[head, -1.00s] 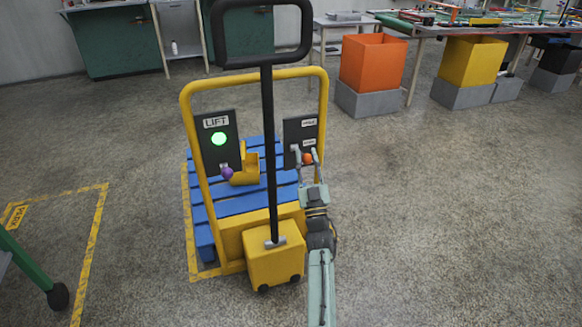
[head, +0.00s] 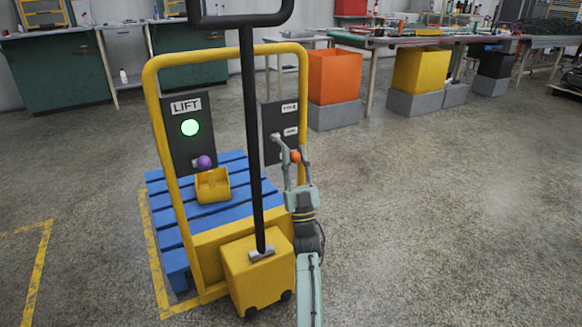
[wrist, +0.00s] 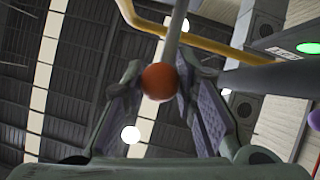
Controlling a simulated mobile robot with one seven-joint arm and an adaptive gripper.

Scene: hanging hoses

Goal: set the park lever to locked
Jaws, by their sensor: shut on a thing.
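The park lever shows as an orange ball knob (head: 295,156) on a grey rod, at the dark right-hand panel (head: 273,150) of a yellow pallet truck. The knob sits below the panel's two small white labels, whose words are too small to read. My gripper (head: 293,152) is at the knob, reaching up from below. In the wrist view the orange knob (wrist: 158,82) is between the two fingers of my gripper (wrist: 157,88), with the grey rod (wrist: 176,35) running up from it. The fingers are shut on the knob.
The truck's yellow frame (head: 303,95) and black tow handle (head: 249,120) stand close left of my arm. The left panel has a LIFT sign, a lit green lamp (head: 190,127) and a purple knob (head: 204,162). A blue pallet (head: 225,208) lies behind. Floor at right is clear.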

